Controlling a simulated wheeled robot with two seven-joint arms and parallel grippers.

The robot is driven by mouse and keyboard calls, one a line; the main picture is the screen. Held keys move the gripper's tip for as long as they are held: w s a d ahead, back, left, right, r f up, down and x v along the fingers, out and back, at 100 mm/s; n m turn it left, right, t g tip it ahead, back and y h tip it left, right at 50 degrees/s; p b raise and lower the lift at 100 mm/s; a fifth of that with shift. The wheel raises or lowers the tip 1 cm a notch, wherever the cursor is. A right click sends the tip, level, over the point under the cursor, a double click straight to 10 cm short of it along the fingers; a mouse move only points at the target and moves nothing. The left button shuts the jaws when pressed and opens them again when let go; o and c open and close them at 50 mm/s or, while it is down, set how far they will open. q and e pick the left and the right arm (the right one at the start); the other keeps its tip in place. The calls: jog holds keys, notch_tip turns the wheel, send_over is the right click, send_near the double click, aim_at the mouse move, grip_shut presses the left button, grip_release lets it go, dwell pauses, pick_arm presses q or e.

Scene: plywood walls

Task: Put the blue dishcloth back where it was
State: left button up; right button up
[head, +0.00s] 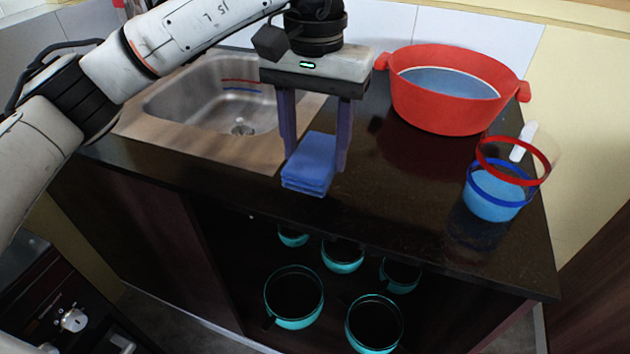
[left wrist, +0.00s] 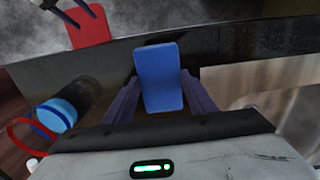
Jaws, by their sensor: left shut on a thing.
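The blue dishcloth (head: 310,164) is a folded block at the front edge of the dark counter, right of the sink. My left gripper (head: 315,165) comes down from above and is shut on it, with one finger on each side. In the left wrist view the dishcloth (left wrist: 159,78) sits between the two fingers. I cannot tell whether it touches the counter. My right gripper is outside the head view; dark finger-like parts (left wrist: 70,14) beside a red flat thing (left wrist: 90,28) at the top left of the left wrist view may be its fingers.
A steel sink (head: 165,105) is at the left. A red tub (head: 440,105) stands at the back right, and a clear cup (head: 493,195) with blue content and a red ring at the right. Several teal-rimmed pots (head: 293,322) stand in the open shelf below the counter.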

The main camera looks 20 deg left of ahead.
pick_arm(q)
notch_tip(320, 180, down, 6)
jog(key=shift+r, duration=0.25)
jog(key=shift+f, duration=0.2)
jog(key=o, duration=1)
jog(key=shift+r, duration=0.1)
jog(key=shift+o, duration=0.2)
jog(key=shift+r, duration=0.1)
